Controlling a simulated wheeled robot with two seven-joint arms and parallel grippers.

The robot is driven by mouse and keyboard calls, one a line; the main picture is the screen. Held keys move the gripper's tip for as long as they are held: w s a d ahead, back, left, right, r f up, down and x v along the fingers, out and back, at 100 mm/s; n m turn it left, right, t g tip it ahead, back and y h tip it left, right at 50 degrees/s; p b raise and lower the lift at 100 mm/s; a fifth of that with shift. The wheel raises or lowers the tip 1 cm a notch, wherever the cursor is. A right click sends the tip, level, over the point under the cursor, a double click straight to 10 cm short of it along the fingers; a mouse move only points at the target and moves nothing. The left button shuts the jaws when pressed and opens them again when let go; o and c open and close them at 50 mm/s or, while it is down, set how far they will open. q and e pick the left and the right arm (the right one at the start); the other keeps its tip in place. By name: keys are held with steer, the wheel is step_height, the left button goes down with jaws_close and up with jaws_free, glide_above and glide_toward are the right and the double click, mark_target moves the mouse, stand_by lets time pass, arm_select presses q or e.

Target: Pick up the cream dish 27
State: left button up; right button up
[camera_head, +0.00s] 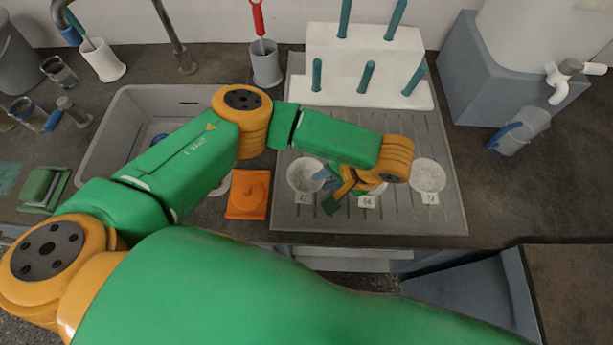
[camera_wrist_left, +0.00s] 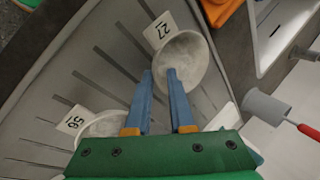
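The cream dish 27 (camera_head: 303,175) is a round, pale, shallow bowl on the grey drainboard, behind a small label that reads 27. It also shows in the left wrist view (camera_wrist_left: 198,52), with its label beside it. My left gripper (camera_head: 325,178) is at the right side of this dish. In the left wrist view its two blue fingers (camera_wrist_left: 159,73) are apart, with nothing clearly gripped. One fingertip overlaps the dish's inside and the other lies outside its rim; contact cannot be told. My right gripper is not in view.
A second dish (camera_wrist_left: 103,124), labelled 56, is mostly hidden by my left arm in the head view. A third dish (camera_head: 428,175) stands to the right. A white peg rack (camera_head: 365,50) stands behind, an orange block (camera_head: 247,195) to the left, beside the sink (camera_head: 120,125).

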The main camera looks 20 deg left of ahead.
arm_select(q)
jaws_close()
stand_by(0.5)
stand_by(0.8)
